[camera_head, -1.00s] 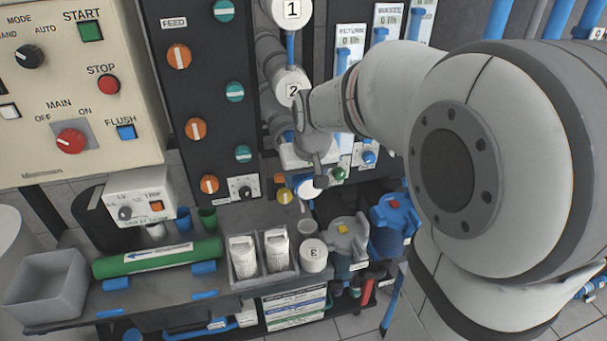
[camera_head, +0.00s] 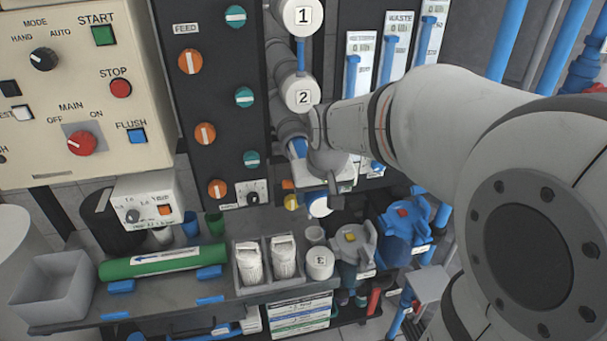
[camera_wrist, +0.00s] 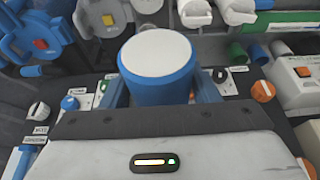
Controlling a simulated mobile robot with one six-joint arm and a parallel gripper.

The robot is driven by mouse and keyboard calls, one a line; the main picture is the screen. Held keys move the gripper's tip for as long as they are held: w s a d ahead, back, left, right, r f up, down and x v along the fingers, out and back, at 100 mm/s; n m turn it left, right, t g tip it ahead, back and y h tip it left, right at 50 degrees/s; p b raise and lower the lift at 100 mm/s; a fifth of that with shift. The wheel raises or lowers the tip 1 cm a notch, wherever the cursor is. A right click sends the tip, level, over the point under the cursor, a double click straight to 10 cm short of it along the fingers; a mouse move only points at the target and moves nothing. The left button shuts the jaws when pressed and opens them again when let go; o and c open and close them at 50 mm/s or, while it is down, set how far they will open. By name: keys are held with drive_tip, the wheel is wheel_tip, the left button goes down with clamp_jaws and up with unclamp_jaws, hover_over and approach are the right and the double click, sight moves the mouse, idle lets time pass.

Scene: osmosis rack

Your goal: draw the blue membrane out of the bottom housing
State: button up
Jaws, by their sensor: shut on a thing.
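The blue membrane (camera_wrist: 157,68) is a thick cylinder with a white round end face. In the wrist view it stands between the blue fingers of my gripper (camera_wrist: 160,92), which is shut on it. In the head view only its white end (camera_head: 320,207) shows clearly, below my gripper (camera_head: 318,192). The bottom housing (camera_head: 290,127) is a grey tube under the housing capped "2", mostly hidden behind my wrist. I cannot see its mouth, nor tell whether the membrane's far end is still inside. The white cap "3" (camera_head: 320,263) lies on the bench.
Capped housings "1" (camera_head: 302,15) and "2" (camera_head: 301,95) are above. The bench (camera_head: 225,297) holds a green tube (camera_head: 163,261), a grey bin (camera_head: 55,283) and white bottles in a tray (camera_head: 267,285). Grey (camera_head: 352,248) and blue (camera_head: 405,225) valve-like units stand at the right.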

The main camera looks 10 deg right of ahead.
sight(322, 215)
drive_tip(key=shift+s, duration=2.35)
drive_tip(key=o, duration=1.3)
